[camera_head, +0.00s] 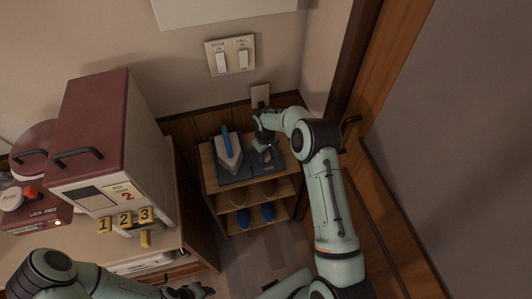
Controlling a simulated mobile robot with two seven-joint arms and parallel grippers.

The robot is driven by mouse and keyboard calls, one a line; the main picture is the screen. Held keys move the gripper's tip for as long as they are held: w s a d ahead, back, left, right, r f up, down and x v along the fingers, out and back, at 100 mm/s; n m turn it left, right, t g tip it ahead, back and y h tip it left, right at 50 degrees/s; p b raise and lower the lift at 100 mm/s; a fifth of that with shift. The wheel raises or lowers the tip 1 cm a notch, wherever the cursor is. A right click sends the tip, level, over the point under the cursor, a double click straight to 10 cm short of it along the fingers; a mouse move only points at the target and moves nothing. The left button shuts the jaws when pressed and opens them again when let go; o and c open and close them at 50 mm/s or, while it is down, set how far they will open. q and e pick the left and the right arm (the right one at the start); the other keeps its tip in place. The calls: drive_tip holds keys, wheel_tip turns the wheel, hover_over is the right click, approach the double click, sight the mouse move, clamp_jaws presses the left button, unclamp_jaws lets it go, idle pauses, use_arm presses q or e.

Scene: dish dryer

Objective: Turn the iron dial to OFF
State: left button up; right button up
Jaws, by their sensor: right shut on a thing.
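The iron (230,157), with a blue handle and pale body, stands on a dark base (238,178) on top of the small wooden shelf (222,191). My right gripper (266,148) is just right of the iron, over the right part of the dark base. It is shut on the iron dial, which is mostly hidden under the gripper; I cannot read its setting. My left gripper (198,290) is at the bottom edge, low and away from the shelf, partly cut off. I cannot tell whether it is open.
Slippers (267,212) stand on the lower shelves. Left is a counter with a maroon-topped dryer (92,110), number tags (124,219) and a red-knobbed unit (30,192). Wall switches (232,57) and an outlet (260,95) are above the shelf. A wooden door (395,215) is on the right.

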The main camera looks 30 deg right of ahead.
sight(266, 156)
drive_tip(key=shift+n, duration=0.4)
drive_tip(key=o, duration=1.1)
drive_tip(key=shift+c, duration=0.2)
wheel_tip(266, 156, up, 13)
drive_tip(key=shift+a+r, duration=0.15)
drive_tip(key=shift+r, duration=0.05)
